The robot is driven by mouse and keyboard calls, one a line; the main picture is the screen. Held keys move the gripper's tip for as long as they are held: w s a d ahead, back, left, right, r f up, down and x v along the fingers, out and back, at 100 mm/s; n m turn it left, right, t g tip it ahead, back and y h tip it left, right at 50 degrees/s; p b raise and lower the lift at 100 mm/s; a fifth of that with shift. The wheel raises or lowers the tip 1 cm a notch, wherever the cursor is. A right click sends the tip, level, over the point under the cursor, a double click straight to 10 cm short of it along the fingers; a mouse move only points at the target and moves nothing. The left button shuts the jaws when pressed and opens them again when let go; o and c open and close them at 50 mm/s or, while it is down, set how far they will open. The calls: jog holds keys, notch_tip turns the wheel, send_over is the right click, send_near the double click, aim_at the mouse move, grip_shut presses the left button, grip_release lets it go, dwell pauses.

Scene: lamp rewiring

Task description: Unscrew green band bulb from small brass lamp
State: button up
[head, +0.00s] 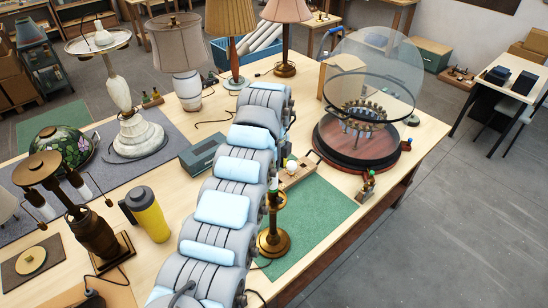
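The small brass lamp (273,241) stands upright on a green mat (318,213), just right of my grey and light-blue arm. Its round base and stem show. Its top is partly covered by my arm and by dark parts, and I cannot tell lamp fittings from gripper fingers there. A bulb with a white globe and some green (291,166) shows by a small wooden block behind the lamp; I cannot tell if it has a green band. No bulb shows clearly on the lamp. My gripper is mostly or wholly hidden behind my arm, so its fingers cannot be made out.
A glass-domed round stand (360,146) is at the right. Shaded lamps line the back. The green mat's right part is clear.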

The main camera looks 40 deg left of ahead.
aim_at(274, 184)
jog(key=shift+f+p, duration=0.8)
jog(key=shift+f, duration=2.35)
grip_shut()
jog(key=n, duration=0.5)
jog(key=shift+w+f, duration=0.1)
jog(key=shift+w, duration=0.05)
jog(key=n+b, duration=0.1)
jog(key=n, duration=0.2)
jog(key=shift+a, duration=0.1)
